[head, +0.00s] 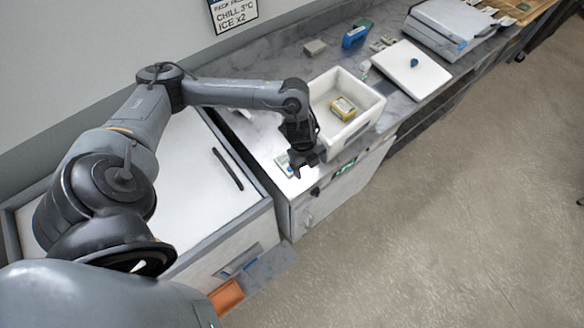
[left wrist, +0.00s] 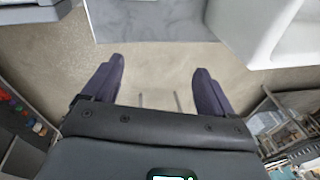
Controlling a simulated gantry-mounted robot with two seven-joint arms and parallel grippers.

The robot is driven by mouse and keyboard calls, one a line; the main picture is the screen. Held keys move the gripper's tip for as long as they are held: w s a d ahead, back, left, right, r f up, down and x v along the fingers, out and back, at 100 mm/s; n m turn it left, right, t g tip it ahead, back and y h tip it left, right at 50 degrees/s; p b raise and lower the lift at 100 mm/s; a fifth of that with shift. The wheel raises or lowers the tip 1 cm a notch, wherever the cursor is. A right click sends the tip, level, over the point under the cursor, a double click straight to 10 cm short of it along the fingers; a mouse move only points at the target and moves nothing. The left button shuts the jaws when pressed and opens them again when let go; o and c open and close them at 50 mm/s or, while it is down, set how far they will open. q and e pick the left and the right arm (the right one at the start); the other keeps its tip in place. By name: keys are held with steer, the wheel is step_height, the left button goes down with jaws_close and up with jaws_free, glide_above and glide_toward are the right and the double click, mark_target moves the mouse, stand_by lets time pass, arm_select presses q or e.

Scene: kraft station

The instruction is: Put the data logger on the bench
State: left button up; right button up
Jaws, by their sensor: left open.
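A small yellow device with a pale face (head: 344,108) lies inside the open white box (head: 372,112) on the bench (head: 262,135). A small flat pale device with a greenish patch (head: 284,164) lies on the bench beside my left gripper. I cannot tell for certain which of the two is the data logger. My left gripper (head: 306,170) points down near the bench's front edge, left of the white box. In the left wrist view its fingers (left wrist: 159,66) are apart with nothing between them, with floor showing behind. My right gripper is not in view.
A white lid with a dark knob (head: 411,68) lies right of the box. A blue item (head: 356,35) and a grey block (head: 315,47) stand behind. A white chest with a dark handle (head: 228,168) is at left. Open floor (head: 440,210) lies in front.

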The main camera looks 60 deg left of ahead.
arm_select(q)
steer(key=d+r+n+t+h, duration=0.25)
steer(key=d+n+t, duration=0.2)
steer(key=d, duration=1.85)
steer(key=s+a+n+g+y, duration=0.3)
steer(key=s+a+n, duration=0.6)
steer(key=s+n, duration=0.2)
steer(key=s, duration=0.2)
steer(key=shift+s+a+f, duration=0.25)
steer(key=shift+s+f, duration=0.05)
steer(key=shift+s, duration=0.05)
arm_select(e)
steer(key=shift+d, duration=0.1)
arm_select(q)
steer(key=shift+r, duration=0.15)
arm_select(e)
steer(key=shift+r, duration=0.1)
